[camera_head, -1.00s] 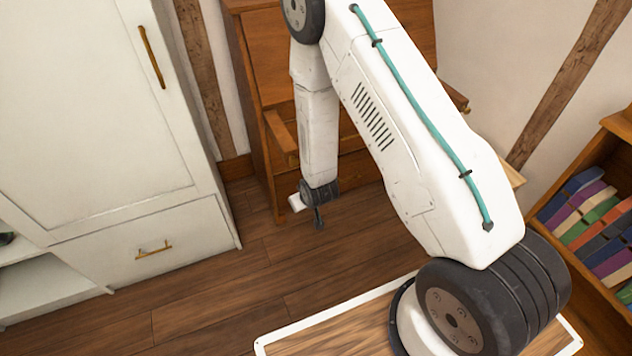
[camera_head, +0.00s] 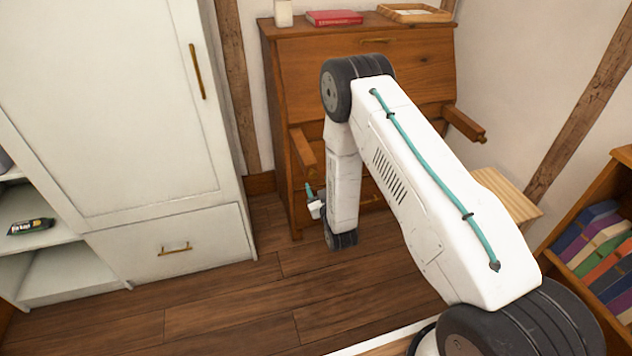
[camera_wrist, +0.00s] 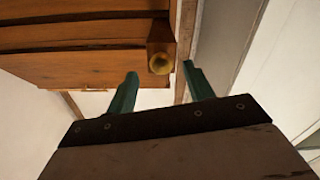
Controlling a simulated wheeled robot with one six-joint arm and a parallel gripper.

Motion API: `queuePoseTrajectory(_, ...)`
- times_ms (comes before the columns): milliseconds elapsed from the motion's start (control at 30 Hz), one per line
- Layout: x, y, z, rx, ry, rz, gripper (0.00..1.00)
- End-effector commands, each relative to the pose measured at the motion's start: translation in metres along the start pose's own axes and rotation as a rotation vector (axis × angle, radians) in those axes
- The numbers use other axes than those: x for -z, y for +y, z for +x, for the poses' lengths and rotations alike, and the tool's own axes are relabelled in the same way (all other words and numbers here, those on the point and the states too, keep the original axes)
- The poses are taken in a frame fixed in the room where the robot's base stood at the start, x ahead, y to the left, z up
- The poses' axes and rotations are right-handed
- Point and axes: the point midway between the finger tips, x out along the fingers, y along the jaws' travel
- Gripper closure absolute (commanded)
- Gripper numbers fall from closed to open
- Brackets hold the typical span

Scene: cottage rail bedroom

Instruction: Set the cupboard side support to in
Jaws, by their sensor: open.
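The wooden bureau (camera_head: 290,70) stands against the wall, its sloped front up. The other support (camera_head: 465,123) also sticks out, at the right. My gripper (camera_head: 309,187) is just below the cupboard-side support's end, its teal finger pointing up. Contact cannot be told.
The white cupboard (camera_head: 120,120) with brass handles stands close on the left. A pale wooden seat or stool (camera_head: 510,195) is right of my arm, with a bookshelf (camera_head: 590,200) farther right. A red book (camera_head: 335,18) and a tray lie on the bureau. The floor in front is clear.

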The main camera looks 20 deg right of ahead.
Motion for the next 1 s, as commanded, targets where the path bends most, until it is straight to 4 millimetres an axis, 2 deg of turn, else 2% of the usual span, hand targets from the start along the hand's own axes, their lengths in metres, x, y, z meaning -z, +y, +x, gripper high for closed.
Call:
queuePoseTrajectory(100,0.000,-0.001,0.017,0.001,0.001,0.000,0.48)
queuePoseTrajectory(200,0.000,-0.001,0.025,0.002,0.001,0.000,0.48)
queuePoseTrajectory(533,0.001,-0.003,0.029,0.005,-0.001,0.000,0.48)
queuePoseTrajectory(700,0.001,-0.004,0.029,0.005,-0.001,0.000,0.95)
queuePoseTrajectory(733,0.001,-0.004,0.029,0.005,0.000,0.000,1.00)
queuePoseTrajectory(867,0.000,-0.002,0.030,0.004,0.000,0.000,1.00)
queuePoseTrajectory(1000,0.001,-0.003,0.040,0.003,0.001,0.000,1.00)
